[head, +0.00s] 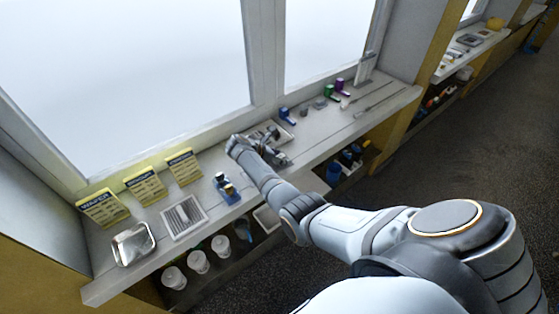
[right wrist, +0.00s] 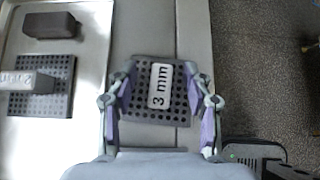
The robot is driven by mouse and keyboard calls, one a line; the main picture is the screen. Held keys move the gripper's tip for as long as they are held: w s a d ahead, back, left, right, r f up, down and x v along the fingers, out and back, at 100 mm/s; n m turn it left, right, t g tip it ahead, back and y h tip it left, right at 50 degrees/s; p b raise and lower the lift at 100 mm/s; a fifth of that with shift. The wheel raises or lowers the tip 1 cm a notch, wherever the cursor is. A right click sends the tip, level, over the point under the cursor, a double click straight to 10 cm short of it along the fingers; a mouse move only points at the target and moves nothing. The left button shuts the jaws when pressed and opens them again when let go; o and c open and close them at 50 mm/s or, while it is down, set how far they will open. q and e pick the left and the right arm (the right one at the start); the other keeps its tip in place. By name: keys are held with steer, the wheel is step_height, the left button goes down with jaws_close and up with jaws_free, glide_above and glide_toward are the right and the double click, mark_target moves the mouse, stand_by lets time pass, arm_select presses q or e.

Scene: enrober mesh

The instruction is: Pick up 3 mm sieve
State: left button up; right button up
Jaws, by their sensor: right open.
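The 3 mm sieve (right wrist: 142,104) is a dark square plate with rows of holes and a white label reading "3 mm". In the right wrist view it lies on the grey bench, between the two fingers of my right gripper (right wrist: 161,70). The fingers are spread apart, one on each side of the sieve; I cannot tell whether they touch it. In the head view my right gripper (head: 276,152) is low over the bench, and the arm and hand largely hide the sieve there. My left gripper is not in view.
A pale tray (right wrist: 88,115) left of the sieve holds another perforated plate (right wrist: 58,100) and a brown block (right wrist: 50,25). The bench's front edge is close on the right.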

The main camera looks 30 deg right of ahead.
steer(key=shift+a+r, duration=0.1)
steer(key=shift+c, duration=0.8)
jaws_close()
